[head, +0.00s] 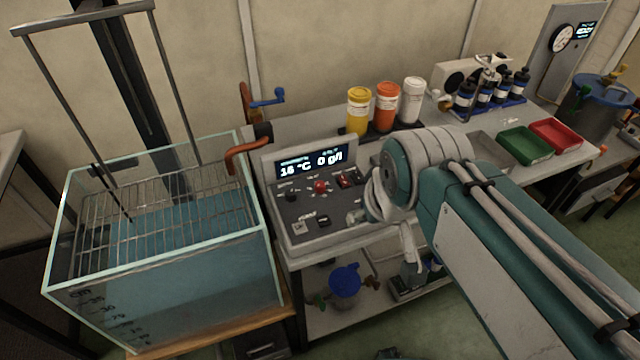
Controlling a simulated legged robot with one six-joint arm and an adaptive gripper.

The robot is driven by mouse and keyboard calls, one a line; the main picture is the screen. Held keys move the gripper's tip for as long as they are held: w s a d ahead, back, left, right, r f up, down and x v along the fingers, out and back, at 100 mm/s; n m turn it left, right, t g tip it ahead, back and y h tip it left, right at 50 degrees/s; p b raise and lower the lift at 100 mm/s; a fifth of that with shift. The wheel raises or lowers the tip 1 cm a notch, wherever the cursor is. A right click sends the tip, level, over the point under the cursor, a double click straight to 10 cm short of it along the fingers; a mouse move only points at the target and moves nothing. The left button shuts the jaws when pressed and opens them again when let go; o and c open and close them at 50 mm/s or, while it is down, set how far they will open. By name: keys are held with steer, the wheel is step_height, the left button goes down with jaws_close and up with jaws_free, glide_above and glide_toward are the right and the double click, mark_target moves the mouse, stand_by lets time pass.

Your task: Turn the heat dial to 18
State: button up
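The control panel (303,215) is a grey sloped console on the bench beside the glass tank. Its display (314,163) appears to read 16 °C and 0 g/l. A dark knob (291,197) sits below the temperature reading at the panel's left; its label is too small to confirm it as the heat dial. A red button (320,186) is right of it, and another dark control (323,221) is lower down. My gripper (364,212) is at the panel's right edge, apart from the dark knob. My arm partly hides it, so its opening is unclear.
The water-filled glass tank (160,285) with a wire rack stands left of the panel. Yellow, orange and white bottles (387,106) stand behind my arm; green and red trays (525,145) lie at right.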

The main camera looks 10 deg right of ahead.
steer(key=w+n+g, duration=0.1)
steer(key=w+n, duration=0.1)
steer(key=w, duration=0.6)
steer(key=n+g, duration=0.4)
steer(key=n, duration=0.3)
glide_above(320, 184)
step_height(320, 184, down, 12)
step_height(320, 184, down, 10)
steer(key=shift+f, duration=0.15)
jaws_close()
